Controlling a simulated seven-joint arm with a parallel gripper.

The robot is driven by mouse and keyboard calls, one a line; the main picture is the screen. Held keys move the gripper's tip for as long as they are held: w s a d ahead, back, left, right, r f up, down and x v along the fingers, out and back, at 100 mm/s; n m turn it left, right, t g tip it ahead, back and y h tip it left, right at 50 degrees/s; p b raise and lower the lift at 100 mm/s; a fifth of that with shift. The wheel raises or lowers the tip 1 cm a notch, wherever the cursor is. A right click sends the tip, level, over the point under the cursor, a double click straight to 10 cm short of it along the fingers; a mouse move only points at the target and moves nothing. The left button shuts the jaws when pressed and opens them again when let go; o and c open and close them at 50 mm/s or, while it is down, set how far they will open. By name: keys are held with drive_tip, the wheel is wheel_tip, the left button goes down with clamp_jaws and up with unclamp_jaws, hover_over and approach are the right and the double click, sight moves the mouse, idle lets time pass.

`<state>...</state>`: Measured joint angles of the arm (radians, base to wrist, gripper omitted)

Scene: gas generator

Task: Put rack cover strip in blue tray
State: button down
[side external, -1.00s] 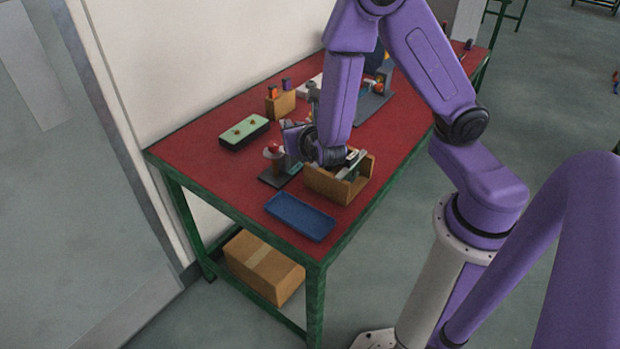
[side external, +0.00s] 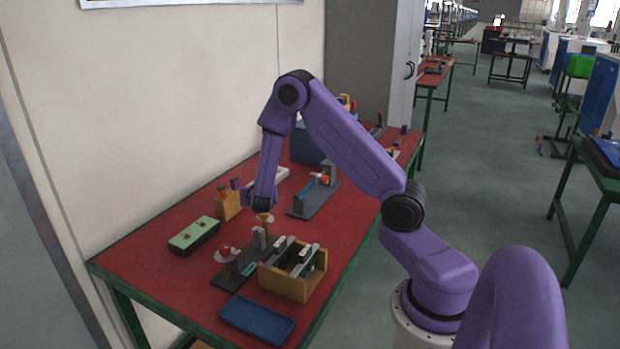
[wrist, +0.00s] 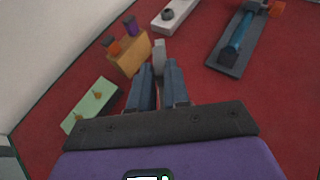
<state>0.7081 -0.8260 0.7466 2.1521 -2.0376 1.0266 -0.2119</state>
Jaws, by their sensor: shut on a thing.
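My gripper (wrist: 159,75) is shut on a pale grey piece (wrist: 159,50), whose end shows just beyond the fingertips in the wrist view. The rest of it is hidden, so I cannot tell for sure that it is the rack cover strip. In the side view my gripper (side external: 260,202) is above the red table, behind the wooden rack. The wooden rack (side external: 284,285) has several grey and white pieces in it. The blue tray (side external: 257,320) lies flat and empty at the table's near end, in front of the rack.
A dark stand with a red-topped part (side external: 227,252) is left of the rack. A green-topped box (side external: 194,234) and a wooden block with bottles (side external: 228,205) stand near the wall. A grey fixture (side external: 314,200) lies farther back.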

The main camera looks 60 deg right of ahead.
drive_tip(key=d+m+g, duration=0.1)
drive_tip(key=d, duration=0.6)
drive_tip(key=s+d+m+g+h, duration=0.1)
drive_tip(key=d, duration=0.6)
drive_tip(key=s+d+m+g+h, duration=0.1)
drive_tip(key=d, duration=0.6)
drive_tip(key=shift+s+d+f, duration=0.2)
drive_tip(key=shift+d, duration=0.1)
hover_over(289, 191)
drive_tip(key=f, duration=0.9)
drive_tip(key=shift+s+a, duration=0.2)
drive_tip(key=shift+a, duration=0.15)
drive_tip(key=shift+w+d+f, duration=0.2)
drive_tip(key=shift+f, duration=1.75)
drive_tip(key=shift+f, duration=0.1)
